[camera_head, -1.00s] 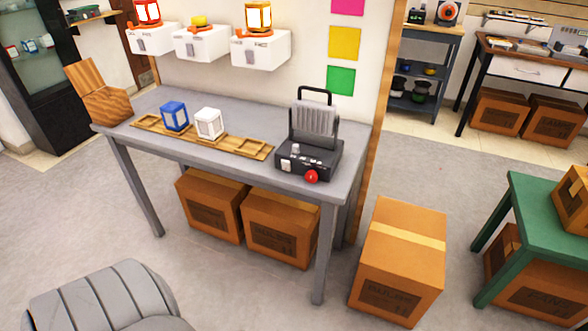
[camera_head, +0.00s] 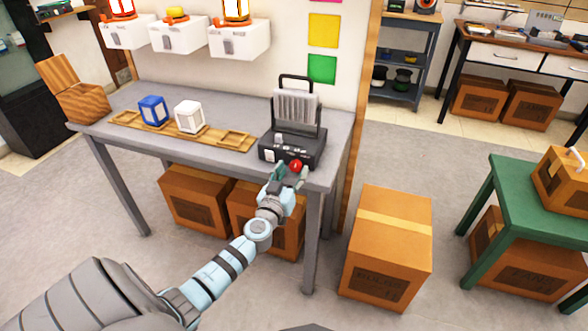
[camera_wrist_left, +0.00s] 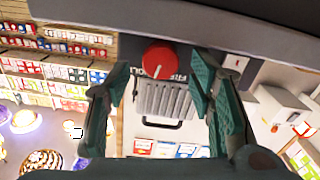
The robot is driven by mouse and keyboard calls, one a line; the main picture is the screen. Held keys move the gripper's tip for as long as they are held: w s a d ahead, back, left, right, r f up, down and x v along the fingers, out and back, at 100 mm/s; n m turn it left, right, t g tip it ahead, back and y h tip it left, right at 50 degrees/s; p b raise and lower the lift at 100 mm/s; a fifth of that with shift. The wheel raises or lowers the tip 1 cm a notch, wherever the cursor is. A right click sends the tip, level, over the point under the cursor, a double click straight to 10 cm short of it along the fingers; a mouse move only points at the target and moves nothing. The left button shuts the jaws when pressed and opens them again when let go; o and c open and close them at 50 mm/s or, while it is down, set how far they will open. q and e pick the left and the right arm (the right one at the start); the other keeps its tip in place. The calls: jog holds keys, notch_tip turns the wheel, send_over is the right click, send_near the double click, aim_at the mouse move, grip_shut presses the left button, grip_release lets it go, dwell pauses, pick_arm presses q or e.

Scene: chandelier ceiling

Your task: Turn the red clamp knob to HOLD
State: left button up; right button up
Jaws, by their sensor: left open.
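The red clamp knob (camera_head: 296,165) sticks out from the front of a black clamp device (camera_head: 284,147) near the right end of the grey table. My left gripper (camera_head: 288,174) is open right in front of the device, with its fingertips close to the knob. In the left wrist view the knob (camera_wrist_left: 158,57) is a round red disc with a white pointer line, between and beyond the two green fingers of my left gripper (camera_wrist_left: 160,80). I cannot tell whether the fingers touch it. Lettering beside the knob is partly hidden and unreadable. My right gripper is not in view.
A green table (camera_head: 540,205) is farther right.

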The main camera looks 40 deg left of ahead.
pick_arm(q)
jog(key=shift+x, duration=0.85)
